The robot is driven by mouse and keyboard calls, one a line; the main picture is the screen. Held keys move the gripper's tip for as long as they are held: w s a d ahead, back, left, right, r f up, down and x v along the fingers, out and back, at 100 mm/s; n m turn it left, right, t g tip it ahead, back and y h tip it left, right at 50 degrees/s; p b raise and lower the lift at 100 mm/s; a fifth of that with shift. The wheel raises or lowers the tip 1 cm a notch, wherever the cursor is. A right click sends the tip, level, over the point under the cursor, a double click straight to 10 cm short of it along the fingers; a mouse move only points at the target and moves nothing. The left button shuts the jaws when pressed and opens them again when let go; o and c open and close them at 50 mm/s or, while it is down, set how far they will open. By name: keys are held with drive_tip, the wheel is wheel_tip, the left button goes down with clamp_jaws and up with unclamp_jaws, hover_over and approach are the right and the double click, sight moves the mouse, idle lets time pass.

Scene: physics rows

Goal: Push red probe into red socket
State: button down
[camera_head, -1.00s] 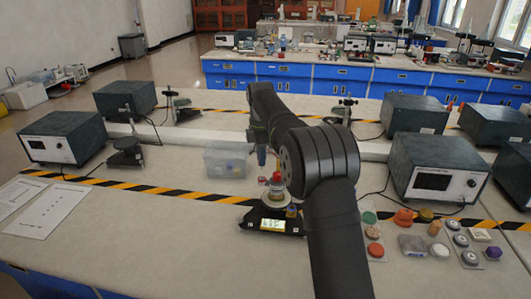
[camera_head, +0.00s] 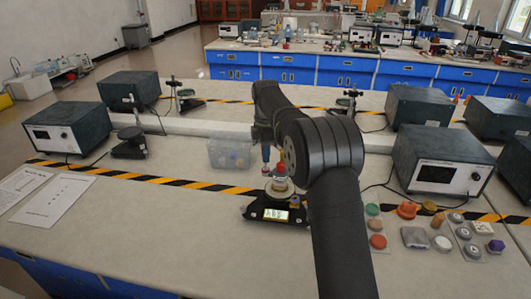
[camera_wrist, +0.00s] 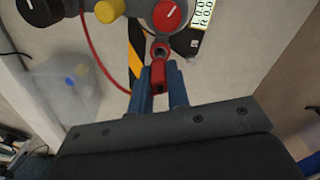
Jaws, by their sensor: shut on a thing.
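My gripper (camera_wrist: 158,90) has blue fingers shut on the red probe (camera_wrist: 158,76), which sticks out past the fingertips. Just beyond the probe's tip is a red round fitting with a dark centre (camera_wrist: 160,50), which looks like the red socket; I cannot tell whether they touch. A red cable (camera_wrist: 98,58) curves at left of the probe. In the head view, my gripper (camera_head: 265,152) points down beside a small stack topped with red (camera_head: 279,170); the probe and socket are too small to tell apart there.
A red knob with a white line (camera_wrist: 169,15), a yellow knob (camera_wrist: 109,10) and a black knob (camera_wrist: 40,10) lie close by. A scale (camera_head: 268,210) with a lit display is below my gripper. A clear bin (camera_head: 229,153) stands at left.

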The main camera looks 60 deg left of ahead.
drive_tip(key=shift+f, duration=1.65)
idle(1.6)
drive_tip(key=c, duration=1.1)
unclamp_jaws()
drive_tip(key=shift+o, duration=0.2)
drive_tip(key=shift+r, duration=3.75)
drive_tip(key=shift+f, duration=3.8)
drive_tip(key=shift+r, duration=0.1)
